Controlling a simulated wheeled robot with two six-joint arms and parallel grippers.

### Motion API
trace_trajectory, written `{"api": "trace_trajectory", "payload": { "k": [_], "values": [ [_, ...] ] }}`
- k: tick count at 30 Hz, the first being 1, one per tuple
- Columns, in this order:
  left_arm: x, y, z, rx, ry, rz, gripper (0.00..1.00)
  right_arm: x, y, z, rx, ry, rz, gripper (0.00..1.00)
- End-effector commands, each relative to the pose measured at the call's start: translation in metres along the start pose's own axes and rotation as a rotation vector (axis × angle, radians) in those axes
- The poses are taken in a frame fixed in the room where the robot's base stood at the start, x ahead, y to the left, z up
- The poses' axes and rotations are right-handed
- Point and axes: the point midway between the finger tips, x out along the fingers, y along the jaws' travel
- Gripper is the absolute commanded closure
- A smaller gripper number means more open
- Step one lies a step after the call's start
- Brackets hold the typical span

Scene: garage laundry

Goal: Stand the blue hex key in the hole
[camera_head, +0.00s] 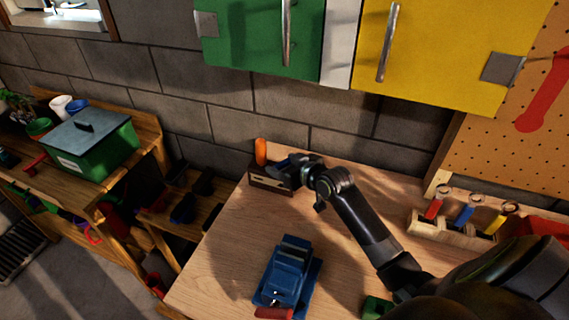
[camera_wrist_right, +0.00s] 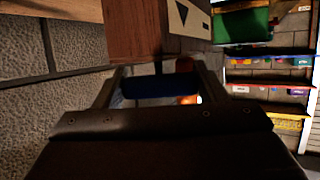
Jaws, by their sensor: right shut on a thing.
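The wooden block (camera_head: 270,182) with pale markings on its front stands at the back edge of the workbench, by the wall. It also shows at the top of the wrist view (camera_wrist_right: 132,32). An orange handle (camera_head: 261,151) stands upright at its left end. My right gripper (camera_head: 287,163) is at the block, right of the orange handle. In the wrist view it is shut on the dark blue handle of the hex key (camera_wrist_right: 158,87). A short dark shaft shows between this handle and the block. Whether its tip is in the hole is hidden. My left gripper is out of view.
A blue vise (camera_head: 289,272) sits at the bench front. A wooden rack (camera_head: 425,226) with red, blue and yellow tools stands at the right. Green and yellow cabinets (camera_head: 430,50) hang above. A lidded green bin (camera_head: 98,157) is at the left. The bench middle is clear.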

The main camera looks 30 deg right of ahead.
Motion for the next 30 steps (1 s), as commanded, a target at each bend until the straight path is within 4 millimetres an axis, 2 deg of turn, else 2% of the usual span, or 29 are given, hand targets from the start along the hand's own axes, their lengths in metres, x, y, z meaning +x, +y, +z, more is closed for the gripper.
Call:
{"api": "trace_trajectory", "payload": {
  "k": [9, 10, 15, 25, 30],
  "values": [
    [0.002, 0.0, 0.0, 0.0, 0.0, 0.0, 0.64, 0.001, 0.0, 0.002, 0.0, 0.0, 0.0, 0.57],
    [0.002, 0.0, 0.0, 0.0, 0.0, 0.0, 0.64, 0.001, 0.0, 0.002, 0.0, 0.0, 0.0, 0.33],
    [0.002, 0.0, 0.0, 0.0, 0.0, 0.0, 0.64, 0.001, 0.0, 0.002, 0.0, 0.0, 0.0, 0.1],
    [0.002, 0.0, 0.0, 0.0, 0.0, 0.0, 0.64, -0.001, 0.0, 0.003, -0.001, 0.0, 0.0, 0.1],
    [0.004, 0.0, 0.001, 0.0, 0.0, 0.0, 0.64, -0.015, 0.001, 0.004, -0.002, -0.001, 0.001, 0.1]
  ]
}}
